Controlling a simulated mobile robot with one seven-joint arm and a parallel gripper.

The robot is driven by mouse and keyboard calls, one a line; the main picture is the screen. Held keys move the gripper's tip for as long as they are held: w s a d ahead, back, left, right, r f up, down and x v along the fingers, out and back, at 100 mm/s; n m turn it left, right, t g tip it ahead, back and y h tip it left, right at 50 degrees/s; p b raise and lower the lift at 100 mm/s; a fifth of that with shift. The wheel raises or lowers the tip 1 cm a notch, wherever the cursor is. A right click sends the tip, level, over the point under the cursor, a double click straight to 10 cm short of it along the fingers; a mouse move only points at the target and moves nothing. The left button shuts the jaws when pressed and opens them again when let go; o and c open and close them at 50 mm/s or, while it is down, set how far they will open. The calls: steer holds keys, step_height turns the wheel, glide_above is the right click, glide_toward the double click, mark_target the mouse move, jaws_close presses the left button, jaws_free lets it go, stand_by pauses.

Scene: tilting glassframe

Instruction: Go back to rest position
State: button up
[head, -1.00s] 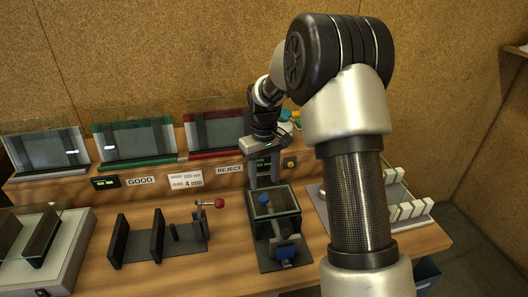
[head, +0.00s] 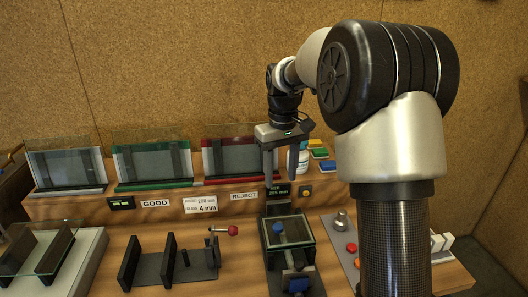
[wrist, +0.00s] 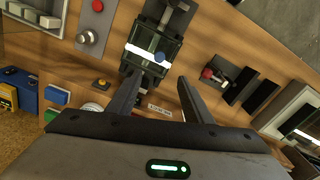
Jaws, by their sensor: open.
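Beyond the fingers is the glass-sided fixture with a blue knob (wrist: 159,57), which in the head view (head: 287,230) stands below my gripper. My arm covers the right part of the bench.
Glass panes in a grey (head: 66,165), a green (head: 152,161) and a red rack (head: 231,157) stand along the back ledge. A red-knobbed clamp (head: 232,230) and black uprights (head: 169,257) stand on the bench. Coloured blocks (head: 321,153) and a white bottle (head: 304,160) are right of my gripper.

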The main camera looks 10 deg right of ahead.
steer(key=s+r+m+t, duration=0.15)
steer(key=s+r, duration=0.35)
steer(key=s, duration=0.5)
steer(key=s+r+m+t, duration=0.15)
steer(key=s+r, duration=0.35)
steer(key=s, duration=0.5)
steer(key=s+f+t, duration=0.2)
steer(key=s, duration=0.6)
steer(key=shift+s+m, duration=0.15)
steer(key=shift+m, duration=0.15)
steer(key=shift+f, duration=0.1)
